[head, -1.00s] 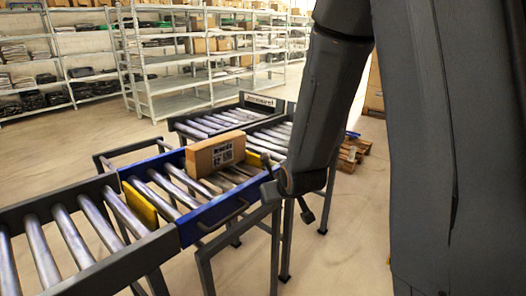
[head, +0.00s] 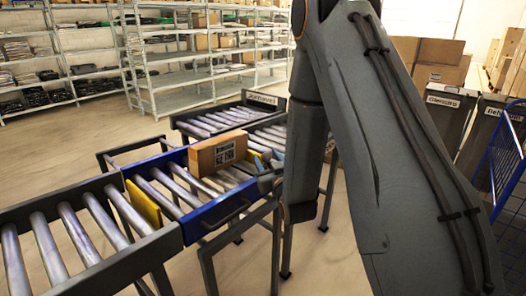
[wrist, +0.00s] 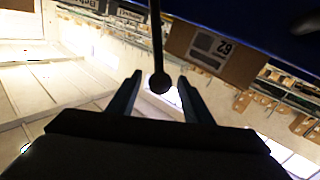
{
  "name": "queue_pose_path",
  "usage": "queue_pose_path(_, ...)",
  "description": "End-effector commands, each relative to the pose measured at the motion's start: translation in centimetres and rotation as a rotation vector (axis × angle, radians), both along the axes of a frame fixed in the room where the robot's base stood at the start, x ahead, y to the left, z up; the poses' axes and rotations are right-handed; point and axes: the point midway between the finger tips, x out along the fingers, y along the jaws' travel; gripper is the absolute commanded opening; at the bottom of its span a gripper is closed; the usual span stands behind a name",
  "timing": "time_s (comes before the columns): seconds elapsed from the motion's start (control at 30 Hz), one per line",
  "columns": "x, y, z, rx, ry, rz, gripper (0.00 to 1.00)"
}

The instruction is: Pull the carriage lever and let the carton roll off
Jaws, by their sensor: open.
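The brown carton (head: 216,154) with a printed label sits on the rollers of the blue carriage (head: 207,216). The carton also shows upside down in the wrist view (wrist: 212,50), under the dark blue edge of the carriage (wrist: 240,22). In the wrist view a dark rod with a ball end, which looks like the lever (wrist: 157,45), hangs down between the spread fingers of my gripper (wrist: 159,90). The fingers stand either side of the ball with gaps showing. In the head view my forearm hides most of the gripper and the lever.
A roller conveyor (head: 62,222) joins the carriage at the left, with a yellow stop plate (head: 143,205) between. More rollers (head: 215,120) lie behind the carriage. Shelving (head: 185,60) lines the back. Grey bins (head: 447,112) and a blue cart frame (head: 503,160) stand at the right.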

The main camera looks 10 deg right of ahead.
Motion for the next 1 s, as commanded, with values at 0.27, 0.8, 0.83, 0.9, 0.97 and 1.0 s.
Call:
queue_pose_path(0.27,3.8,0.2,0.1,0.000,0.000,0.000,0.46)
queue_pose_path(0.8,4.9,0.2,0.0,0.000,0.002,0.000,0.26)
queue_pose_path(0.83,4.9,0.2,0.0,0.000,0.002,0.000,0.20)
queue_pose_path(0.9,4.9,0.2,0.0,0.000,0.002,0.000,0.09)
queue_pose_path(0.97,4.8,0.2,0.0,0.000,0.002,0.000,0.00)
queue_pose_path(1.0,4.8,0.2,0.0,0.000,0.002,0.000,0.00)
